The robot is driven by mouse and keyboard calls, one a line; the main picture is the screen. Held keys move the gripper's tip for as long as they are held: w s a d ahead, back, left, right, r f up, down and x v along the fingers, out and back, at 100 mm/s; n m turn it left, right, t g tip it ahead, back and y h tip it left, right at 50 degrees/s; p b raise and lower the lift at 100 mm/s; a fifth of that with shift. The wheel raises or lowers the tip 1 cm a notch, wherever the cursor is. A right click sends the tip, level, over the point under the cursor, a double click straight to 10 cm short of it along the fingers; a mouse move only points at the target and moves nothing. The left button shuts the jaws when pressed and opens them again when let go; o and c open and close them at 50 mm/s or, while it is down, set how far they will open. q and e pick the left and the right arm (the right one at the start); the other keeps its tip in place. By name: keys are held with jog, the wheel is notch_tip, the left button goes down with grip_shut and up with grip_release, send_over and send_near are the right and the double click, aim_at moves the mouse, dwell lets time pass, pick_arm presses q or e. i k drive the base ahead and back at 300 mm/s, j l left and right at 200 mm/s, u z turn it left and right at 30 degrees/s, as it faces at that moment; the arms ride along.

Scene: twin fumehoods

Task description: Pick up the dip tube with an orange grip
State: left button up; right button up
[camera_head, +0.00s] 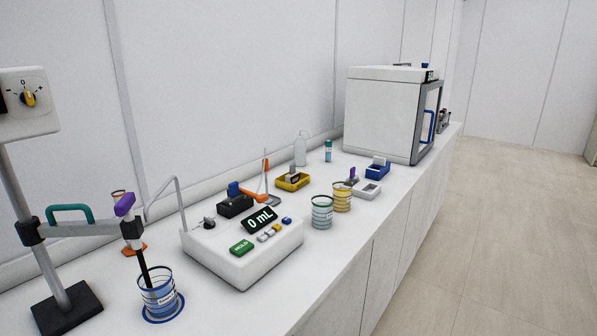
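A thin upright piece with an orange top (266,165) stands behind the white dispenser, near the middle of the counter. It may be the dip tube with an orange grip, but it is too small to tell for sure. An orange piece (253,195) lies low beside it, next to a blue and black block (236,203). Whether the two orange parts belong together I cannot tell. Neither of my grippers is in view.
The white dispenser (225,262) reads 0 mL. At left, a stand (40,250) holds a purple-topped rod above a blue-ringed beaker (160,300). Two beakers (322,214) (342,200), a yellow tray (293,182) and a white cabinet (385,115) stand further right. The front counter strip is clear.

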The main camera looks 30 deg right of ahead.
aim_at(266, 181)
jog(key=i+l, duration=0.15)
jog(key=l, duration=0.25)
jog(key=i+l+z, duration=0.1)
jog(key=l, duration=0.3)
jog(key=i+l, duration=0.15)
jog(key=l, duration=0.2)
jog(key=i+l+z, duration=0.1)
jog(key=l, duration=0.3)
jog(key=i+l, duration=0.2)
jog(key=l, duration=0.15)
